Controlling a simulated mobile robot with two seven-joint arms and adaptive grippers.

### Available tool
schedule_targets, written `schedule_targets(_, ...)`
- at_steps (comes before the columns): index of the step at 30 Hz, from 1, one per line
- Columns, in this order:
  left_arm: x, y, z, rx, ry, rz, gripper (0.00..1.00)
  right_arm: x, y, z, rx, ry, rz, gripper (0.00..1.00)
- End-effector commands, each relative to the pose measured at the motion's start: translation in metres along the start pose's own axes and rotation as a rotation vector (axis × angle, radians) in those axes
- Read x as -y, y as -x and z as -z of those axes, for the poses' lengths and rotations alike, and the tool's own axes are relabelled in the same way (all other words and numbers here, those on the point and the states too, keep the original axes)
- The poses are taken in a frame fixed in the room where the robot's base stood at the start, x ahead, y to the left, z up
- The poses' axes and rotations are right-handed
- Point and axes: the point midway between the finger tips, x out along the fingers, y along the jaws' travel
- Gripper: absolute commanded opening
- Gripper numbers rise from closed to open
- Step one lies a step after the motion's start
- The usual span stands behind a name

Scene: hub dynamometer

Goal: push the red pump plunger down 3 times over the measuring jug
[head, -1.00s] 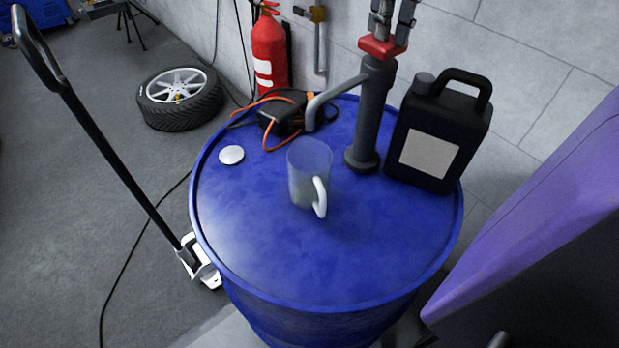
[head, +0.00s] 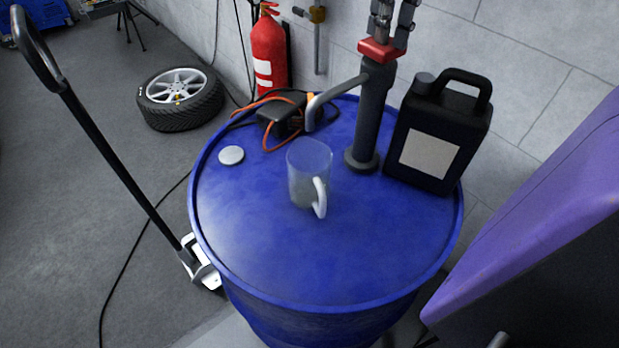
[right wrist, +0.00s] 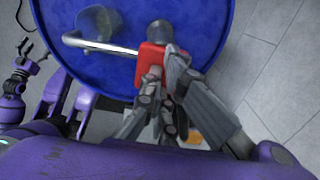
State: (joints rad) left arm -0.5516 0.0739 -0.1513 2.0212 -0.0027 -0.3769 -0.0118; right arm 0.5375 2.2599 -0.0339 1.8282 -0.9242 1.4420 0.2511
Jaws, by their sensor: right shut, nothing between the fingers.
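The red pump plunger (head: 381,50) sits on top of the dark grey pump (head: 371,115), which stands upright on the blue drum (head: 290,265). My right gripper (head: 383,40) is shut and empty, its fingertips at the top of the plunger; the plunger also shows in the right wrist view (right wrist: 150,62). The clear measuring jug (head: 309,172), with a white handle, stands on the drum near the end of the pump's grey spout (head: 335,93). My left gripper (right wrist: 22,66) shows only small in the right wrist view; its jaws are unclear.
A black canister (head: 438,130) stands right of the pump. A dark device with orange cable (head: 282,115) and a white cap (head: 231,155) lie on the drum. A fire extinguisher (head: 269,55) is behind. The drum top's front is clear.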

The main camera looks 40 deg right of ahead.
Motion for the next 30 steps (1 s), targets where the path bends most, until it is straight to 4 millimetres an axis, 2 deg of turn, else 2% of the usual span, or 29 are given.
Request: schedule_targets(30,0.001,0.007,0.019,-0.024,0.000,0.001,0.80,0.000,0.063,0.000,0.001,0.000,0.001,0.00)
